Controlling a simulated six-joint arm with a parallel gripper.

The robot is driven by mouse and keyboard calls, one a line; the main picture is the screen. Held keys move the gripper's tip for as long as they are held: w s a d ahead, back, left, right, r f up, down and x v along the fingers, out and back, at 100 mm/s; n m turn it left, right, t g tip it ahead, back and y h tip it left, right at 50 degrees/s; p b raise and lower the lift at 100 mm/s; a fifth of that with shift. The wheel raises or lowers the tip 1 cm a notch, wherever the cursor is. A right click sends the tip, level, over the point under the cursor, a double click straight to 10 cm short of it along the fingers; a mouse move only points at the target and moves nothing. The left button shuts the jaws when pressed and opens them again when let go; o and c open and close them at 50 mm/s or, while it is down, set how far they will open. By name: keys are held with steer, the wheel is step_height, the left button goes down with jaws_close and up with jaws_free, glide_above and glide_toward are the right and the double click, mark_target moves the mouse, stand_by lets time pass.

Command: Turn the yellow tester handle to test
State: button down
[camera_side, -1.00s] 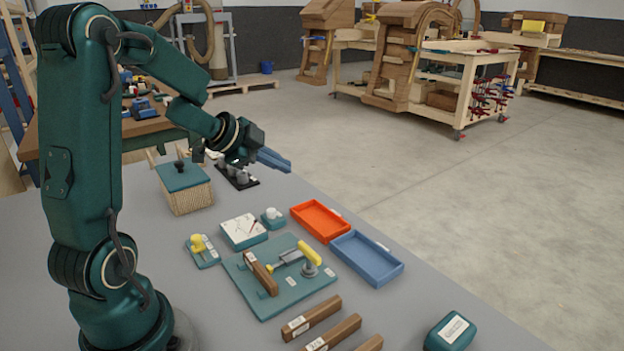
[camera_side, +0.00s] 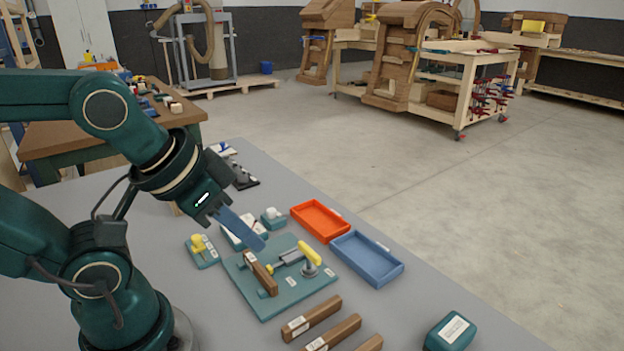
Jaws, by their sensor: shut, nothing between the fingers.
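A teal plate (camera_side: 262,300) on the grey table carries a wooden bar (camera_side: 262,274) and a metal clamp-like fixture (camera_side: 289,256) with a yellow handle (camera_side: 310,253) at its right. A small teal block with a yellow knob-like handle (camera_side: 197,243) stands to the left of the plate; I cannot tell which yellow part is the tester's. A teal box with a white dial face (camera_side: 234,239) sits behind the plate, partly hidden by my gripper. My gripper (camera_side: 262,246) is shut and empty, its blue fingers pointing down and right over the dial box, short of both yellow handles.
An orange tray (camera_side: 320,222) and a blue tray (camera_side: 366,260) lie right of the plate. A small teal block with a white knob (camera_side: 273,218) is behind it. Labelled wooden bars (camera_side: 311,318) and a teal labelled box (camera_side: 450,332) lie in front.

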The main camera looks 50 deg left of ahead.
steer(key=shift+s+d+f+g, duration=0.15)
steer(key=shift+s+g, duration=0.15)
steer(key=shift+s, duration=0.1)
steer(key=c, duration=1.5)
jaws_free()
steer(key=shift+c, duration=0.2)
